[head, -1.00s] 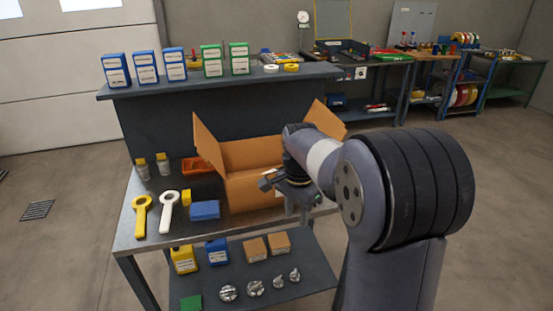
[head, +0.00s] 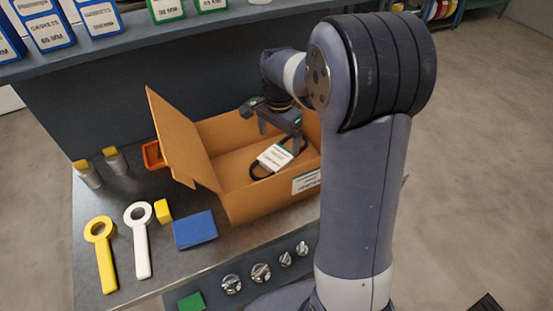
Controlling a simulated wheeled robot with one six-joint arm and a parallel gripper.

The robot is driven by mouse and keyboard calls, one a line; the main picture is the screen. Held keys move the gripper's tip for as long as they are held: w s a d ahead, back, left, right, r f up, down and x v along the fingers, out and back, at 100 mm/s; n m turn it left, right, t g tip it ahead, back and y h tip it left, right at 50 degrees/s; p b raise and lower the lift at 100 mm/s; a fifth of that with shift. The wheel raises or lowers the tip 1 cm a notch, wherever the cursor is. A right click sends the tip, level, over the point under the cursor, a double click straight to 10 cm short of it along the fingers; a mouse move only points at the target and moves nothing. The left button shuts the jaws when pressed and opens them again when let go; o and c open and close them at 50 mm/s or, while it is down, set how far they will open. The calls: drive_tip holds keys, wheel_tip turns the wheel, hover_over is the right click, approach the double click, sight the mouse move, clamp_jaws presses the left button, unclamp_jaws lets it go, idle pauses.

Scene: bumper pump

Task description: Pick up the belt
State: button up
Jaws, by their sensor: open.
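The belt (head: 256,173) is a thin black loop with a white paper label around it. It lies inside the open cardboard box (head: 262,208), toward the right side of the box floor. My gripper (head: 280,140) is open and points down into the box, over the far side of the belt. Its fingers partly hide the loop, and I cannot tell whether they touch it. The box's left flap stands up and out, and my arm hides its right side.
On the metal bench (head: 150,272) are a yellow ring-headed tool (head: 106,262), a white one (head: 141,245), a blue block (head: 195,231) and an orange tray (head: 153,154). A raised shelf (head: 120,48) with gasket boxes stands behind. Metal knobs sit lower in front.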

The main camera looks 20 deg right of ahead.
sight(275, 157)
drive_tip(key=shift+w+a+f, duration=0.15)
drive_tip(key=shift+w+f, duration=0.05)
drive_tip(key=shift+f, duration=0.35)
drive_tip(key=shift+w+a+f, duration=0.1)
drive_tip(key=shift+w+f, duration=0.05)
drive_tip(key=shift+f, duration=0.4)
drive_tip(key=f, duration=0.5)
drive_tip(key=shift+s+a+p, duration=0.1)
drive_tip(key=shift+a+p, duration=0.1)
drive_tip(key=shift+p, duration=0.15)
drive_tip(key=c, duration=1.2)
drive_tip(key=shift+o, duration=0.2)
drive_tip(key=shift+r, duration=0.1)
